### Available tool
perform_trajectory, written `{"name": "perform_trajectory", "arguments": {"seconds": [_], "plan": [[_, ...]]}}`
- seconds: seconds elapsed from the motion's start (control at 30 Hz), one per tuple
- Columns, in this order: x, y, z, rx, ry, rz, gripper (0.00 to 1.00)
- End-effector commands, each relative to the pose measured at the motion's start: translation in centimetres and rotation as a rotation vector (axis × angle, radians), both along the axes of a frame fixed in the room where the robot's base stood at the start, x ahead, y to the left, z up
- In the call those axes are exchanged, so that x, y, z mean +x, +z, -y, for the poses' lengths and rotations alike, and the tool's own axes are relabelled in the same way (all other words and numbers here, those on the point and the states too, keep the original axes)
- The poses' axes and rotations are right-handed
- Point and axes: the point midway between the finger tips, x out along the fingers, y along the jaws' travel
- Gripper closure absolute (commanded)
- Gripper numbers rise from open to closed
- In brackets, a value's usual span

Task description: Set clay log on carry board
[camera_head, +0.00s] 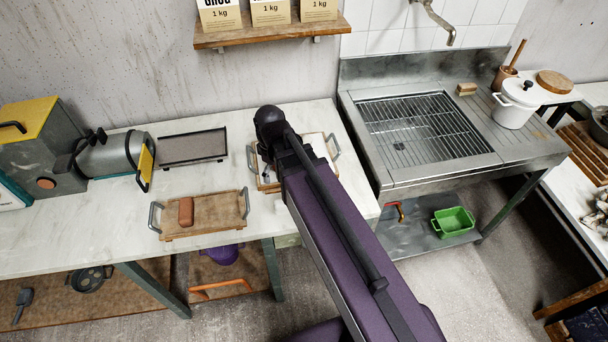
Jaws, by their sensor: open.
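A reddish-brown clay log (186,211) lies on the left part of a wooden board with metal handles (225,213), near the table's front edge. A second handled board (322,142) lies behind and right of it, largely hidden by my arm; a pale surface shows on it. I cannot tell which of the two is the carry board. My gripper (266,168) is open, pointing down over the left part of the second board. It is partly hidden by my wrist and apart from the log.
A dark flat tray (193,147) lies behind the boards, and a grey cylindrical machine (108,155) stands left. A metal sink unit (440,170) stands right of the table (75,230). A shelf (270,33) with packages hangs above. The table's front left is clear.

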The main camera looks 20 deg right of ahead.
Motion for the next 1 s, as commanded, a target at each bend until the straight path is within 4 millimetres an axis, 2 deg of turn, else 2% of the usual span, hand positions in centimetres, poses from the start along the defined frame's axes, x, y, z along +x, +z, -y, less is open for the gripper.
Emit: {"name": "perform_trajectory", "arguments": {"seconds": [0.03,0.2,0.4,0.6,1.0], "plan": [[-0.8,0.0,1.2,-0.003,-0.094,0.002,0.06],[-2.3,0.0,4.4,-0.013,-0.409,0.009,0.06],[-3.5,0.0,6.8,-0.020,-0.669,0.015,0.06],[-3.9,0.0,7.6,-0.021,-0.761,0.018,0.06],[-3.8,0.0,7.6,-0.021,-0.761,0.018,0.06]]}}
